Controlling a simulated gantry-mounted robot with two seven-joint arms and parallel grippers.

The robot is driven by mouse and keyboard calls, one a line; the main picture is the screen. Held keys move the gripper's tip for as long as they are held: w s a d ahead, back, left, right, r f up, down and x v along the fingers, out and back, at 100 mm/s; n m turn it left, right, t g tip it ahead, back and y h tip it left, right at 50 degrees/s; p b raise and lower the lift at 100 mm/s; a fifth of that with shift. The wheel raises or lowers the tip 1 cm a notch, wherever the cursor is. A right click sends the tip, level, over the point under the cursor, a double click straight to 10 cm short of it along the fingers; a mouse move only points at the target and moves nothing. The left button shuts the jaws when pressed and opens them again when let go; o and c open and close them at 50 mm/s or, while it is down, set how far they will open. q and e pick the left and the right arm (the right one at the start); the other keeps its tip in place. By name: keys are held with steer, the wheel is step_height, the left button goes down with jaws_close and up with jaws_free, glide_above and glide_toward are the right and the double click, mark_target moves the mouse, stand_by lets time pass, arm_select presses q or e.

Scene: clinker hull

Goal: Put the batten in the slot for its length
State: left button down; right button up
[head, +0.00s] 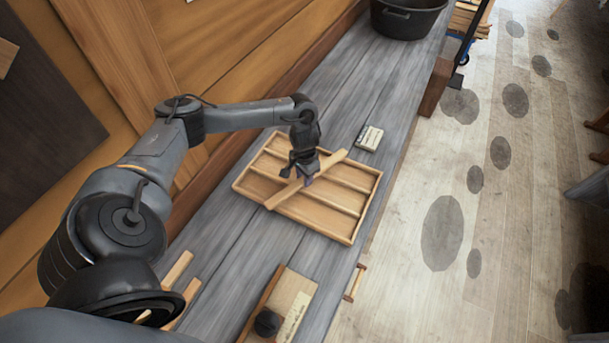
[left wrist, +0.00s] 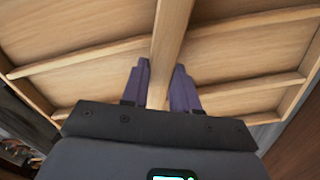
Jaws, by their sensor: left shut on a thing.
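A light wooden batten (head: 331,162) is held over a shallow wooden tray (head: 348,240) with several long slots. My left gripper (head: 307,180) is shut on the batten. In the left wrist view the purple fingers (left wrist: 160,90) stand on either side of the batten (left wrist: 171,35), which runs away between them. The batten lies slantwise across the slot dividers in the head view, not in line with them. Whether it touches the dividers I cannot tell. The slots in view look empty. My right gripper is not in view.
A small labelled block (head: 369,137) sits beside the tray's far right corner. A black pot (head: 407,18) stands at the bench's far end. A board with a dark knob (head: 267,322) and loose wood strips (head: 178,270) lie nearer. The grey bench (head: 225,250) is bare around the tray's near side.

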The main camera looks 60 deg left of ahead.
arm_select(q)
steer(key=c, duration=0.9)
jaws_free()
steer(key=shift+o, duration=0.2)
steer(key=shift+r, duration=0.55)
step_height(320, 180, up, 11)
steer(key=p, duration=0.4)
steer(key=w+d+f+m+t+h, duration=0.1)
steer(key=w+d+f+m+t, duration=0.15)
steer(key=d, duration=0.65)
steer(key=w+d+f+m+t+h, duration=0.15)
steer(key=d+f+m, duration=0.25)
steer(key=d, duration=0.6)
steer(key=s+d+r+m+t+h, duration=0.1)
steer(key=d, duration=0.7)
steer(key=s+d+r+m+t, duration=0.1)
steer(key=d+m+t, duration=0.1)
steer(key=d, duration=0.7)
steer(key=s+a+r+n+g+y, duration=0.1)
steer(key=s+a, duration=0.3)
steer(key=s, duration=0.4)
steer(key=s+a+r+n+g+y, duration=0.1)
steer(key=s+a+n, duration=0.3)
steer(key=s, duration=0.4)
steer(key=shift+r+g+y+p, duration=0.3)
steer(key=shift+g+y, duration=0.35)
steer(key=shift+g, duration=0.05)
